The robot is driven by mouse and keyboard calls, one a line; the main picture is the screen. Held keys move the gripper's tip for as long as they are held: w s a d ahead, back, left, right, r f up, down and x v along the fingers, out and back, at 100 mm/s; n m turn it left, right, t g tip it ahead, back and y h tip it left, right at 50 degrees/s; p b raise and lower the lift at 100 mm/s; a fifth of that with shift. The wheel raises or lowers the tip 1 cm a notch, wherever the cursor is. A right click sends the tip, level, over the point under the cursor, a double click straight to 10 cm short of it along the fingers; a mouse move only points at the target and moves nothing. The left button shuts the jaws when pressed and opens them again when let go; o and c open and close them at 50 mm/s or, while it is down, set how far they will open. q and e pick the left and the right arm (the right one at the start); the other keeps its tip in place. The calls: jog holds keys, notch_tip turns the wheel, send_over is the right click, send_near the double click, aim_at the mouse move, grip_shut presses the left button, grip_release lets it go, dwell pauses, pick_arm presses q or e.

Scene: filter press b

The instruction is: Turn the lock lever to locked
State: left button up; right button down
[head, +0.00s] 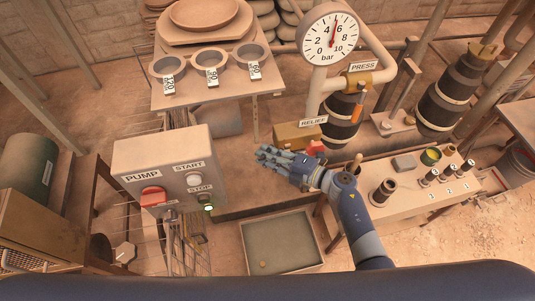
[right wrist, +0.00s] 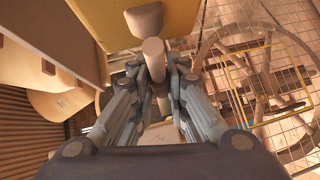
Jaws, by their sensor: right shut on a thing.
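In the head view my right gripper (head: 272,158) reaches in from the lower right, with its fingers beside the yellow box (head: 297,135) under the RELIEF sign. A small red part (head: 315,147) sits at that box's right end. In the right wrist view the gripper (right wrist: 155,75) is shut on a tan, round-ended lever (right wrist: 153,48) in front of a yellow body (right wrist: 180,15). No label reading lock or locked shows, so I cannot tell its marked position. In the head view the fingers and hand hide the lever. My left gripper is not in view.
A pressure gauge (head: 330,33) is above the RELIEF sign. A bench (head: 405,205) with small parts is at right, a shallow tray (head: 247,235) below.

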jog(key=shift+w+d+f+n+g+h+p, duration=0.15)
jog(key=shift+f+n+h+p, duration=0.55)
jog(key=shift+p, duration=1)
jog(key=shift+s+d+f+n+g+h+p, duration=0.15)
jog(key=shift+f+n+h+p, duration=0.25)
jog(key=shift+h+p, duration=0.95)
jog(key=shift+w+d+f+n+g+h+p, duration=0.1)
jog(key=shift+d+f+n+h+p, duration=0.3)
jog(key=shift+p, duration=1.6)
jog(key=shift+a+f, duration=0.1)
jog(key=c, duration=1.6)
grip_release()
jog(key=shift+o, duration=0.2)
jog(key=v, duration=1.2)
jog(key=shift+a, duration=0.1)
